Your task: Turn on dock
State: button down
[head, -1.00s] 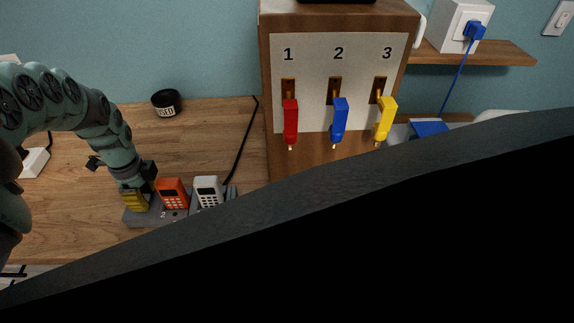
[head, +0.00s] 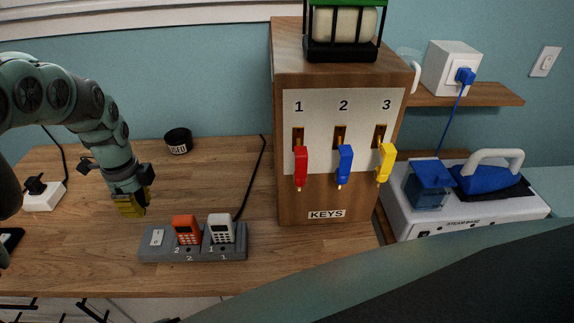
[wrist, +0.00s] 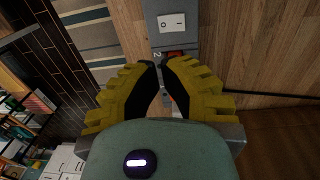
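The grey dock (head: 193,254) lies on the wooden counter, with a white rocker switch (head: 157,237) at its left end. An orange handset (head: 186,230) and a white handset (head: 221,228) stand in it, by the numbers 2 and 1. In the wrist view the switch (wrist: 172,22) bears I and O marks; which side is pressed I cannot tell. My gripper (head: 131,212) has yellow fingers and is empty, behind and left of the switch, apart from it. In the wrist view my fingertips (wrist: 163,64) are together below the switch, partly hiding the dock.
A wooden key cabinet (head: 326,200) with red, blue and yellow keys stands right of the dock. A black round tin (head: 178,141) and a white socket block (head: 43,196) are behind. A steam base (head: 465,213) stands far right. Counter left of the dock is clear.

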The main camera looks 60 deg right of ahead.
jog(key=shift+r, duration=0.75)
jog(key=c, duration=1.6)
grip_release()
jog(key=shift+p, duration=0.4)
grip_shut()
jog(key=p, duration=0.3)
jog(key=t+h+p, duration=0.1)
jog(key=p, duration=0.2)
jog(key=shift+r+h, duration=0.2)
jog(key=shift+h, duration=0.1)
